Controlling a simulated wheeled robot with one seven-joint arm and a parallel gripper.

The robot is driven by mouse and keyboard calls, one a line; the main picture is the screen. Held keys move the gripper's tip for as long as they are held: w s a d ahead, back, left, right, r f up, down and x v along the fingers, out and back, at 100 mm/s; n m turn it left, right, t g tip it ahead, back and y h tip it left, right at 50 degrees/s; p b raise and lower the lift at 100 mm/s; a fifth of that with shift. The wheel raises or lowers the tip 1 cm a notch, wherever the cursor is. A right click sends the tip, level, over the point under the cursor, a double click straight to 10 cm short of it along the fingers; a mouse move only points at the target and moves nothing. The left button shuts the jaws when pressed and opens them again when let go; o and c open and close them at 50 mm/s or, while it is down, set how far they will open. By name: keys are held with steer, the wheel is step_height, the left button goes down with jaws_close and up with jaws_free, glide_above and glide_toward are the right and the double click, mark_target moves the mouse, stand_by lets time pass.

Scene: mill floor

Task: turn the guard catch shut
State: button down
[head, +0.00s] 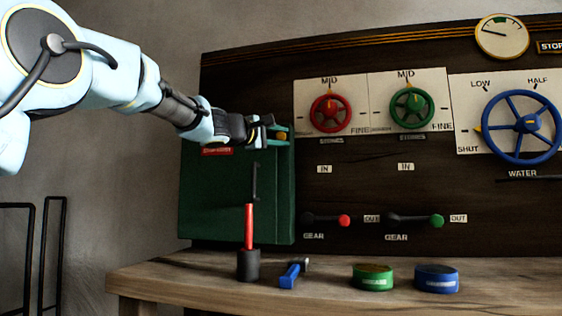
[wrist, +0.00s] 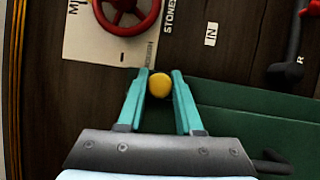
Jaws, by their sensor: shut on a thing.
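The guard is a dark green box (head: 225,195) on the left end of the dark panel; its green face also fills the lower right of the wrist view (wrist: 260,125). The guard catch shows in the wrist view as a round yellow knob (wrist: 160,85) by the guard's edge. In the head view the catch (head: 281,136) is a small yellowish spot at the guard's top right. My gripper (wrist: 159,84) has its two teal fingers on either side of the knob and is shut on it. The catch's turn angle cannot be told.
A red handwheel (head: 330,113), a green one (head: 411,107) and a large blue one (head: 523,126) sit right of the guard. Two gear levers are below. The bench (head: 330,293) holds a red-handled tool (head: 249,228), a blue tool (head: 292,275), and green (head: 373,279) and blue tins (head: 436,280).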

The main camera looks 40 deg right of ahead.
steer(key=n+h+b, duration=0.1)
steer(key=n+b, duration=0.1)
steer(key=b, duration=0.2)
steer(key=f+n+t+b, duration=0.1)
steer(key=n+b, duration=0.1)
steer(key=b, duration=0.2)
steer(key=shift+n+h, duration=0.4)
steer(key=n+b, duration=0.1)
steer(key=n+t+b, duration=0.1)
steer(key=b, duration=0.1)
steer(key=n+t+b, duration=0.1)
steer(key=n+b, duration=0.1)
steer(key=shift+r+h, duration=0.3)
steer(key=shift+n+t+b, duration=0.3)
steer(key=shift+t, duration=0.1)
steer(key=shift+r, duration=0.2)
steer(key=c, duration=0.9)
jaws_free()
steer(key=shift+o, duration=0.2)
